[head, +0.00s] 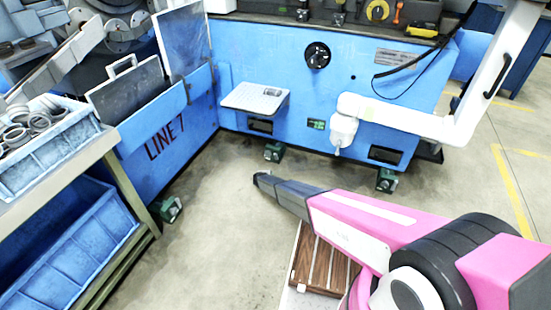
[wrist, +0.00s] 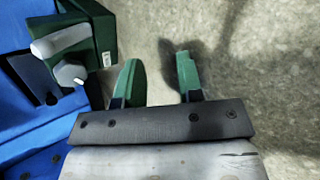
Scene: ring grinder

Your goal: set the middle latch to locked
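Three dark green latch blocks sit low along the blue machine in the head view: a left one (head: 170,208), a middle one (head: 274,152) and a right one (head: 386,181). My gripper (head: 259,178) is just below the middle one in that view. In the wrist view a green latch block (wrist: 103,42), apparently the middle one, has a pale lever (wrist: 62,40) lying across it above a grey hex bolt head (wrist: 69,73). My gripper (wrist: 158,80) is open, its two green fingers apart with only floor between them. The latch is left of the fingers, apart from them.
The blue machine (head: 340,85) fills the back, with a small white shelf (head: 250,98) above the middle latch. A white jointed arm (head: 410,117) hangs at right. A rack with blue bins (head: 70,245) stands at left. The floor (head: 225,225) between is clear.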

